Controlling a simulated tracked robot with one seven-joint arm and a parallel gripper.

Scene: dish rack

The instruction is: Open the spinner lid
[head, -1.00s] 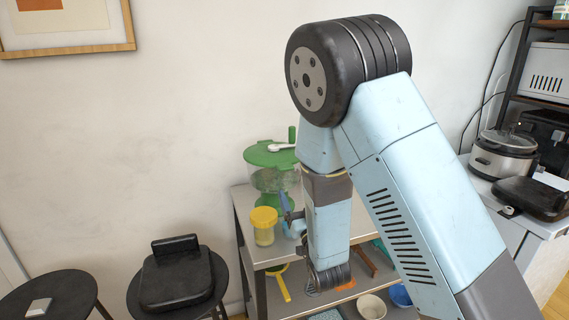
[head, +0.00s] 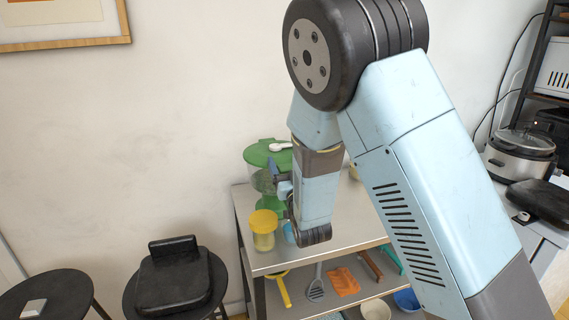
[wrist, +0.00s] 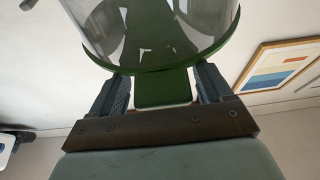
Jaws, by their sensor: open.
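The spinner stands on the back left of the metal cart's top, with a green lid (head: 262,150), a clear bowl (head: 262,181) and a green base. My forearm hides its right side. In the wrist view the clear bowl (wrist: 150,30) fills the top, edged by a green rim, and a green tab (wrist: 163,88) sticks out from that rim. My gripper (wrist: 162,82) is open, with one finger on each side of the tab. Gaps show beside the tab, and I cannot tell whether either finger touches it. In the head view my gripper (head: 282,188) is at the spinner's near side, partly hidden.
Black stools (head: 175,280) stand at left.

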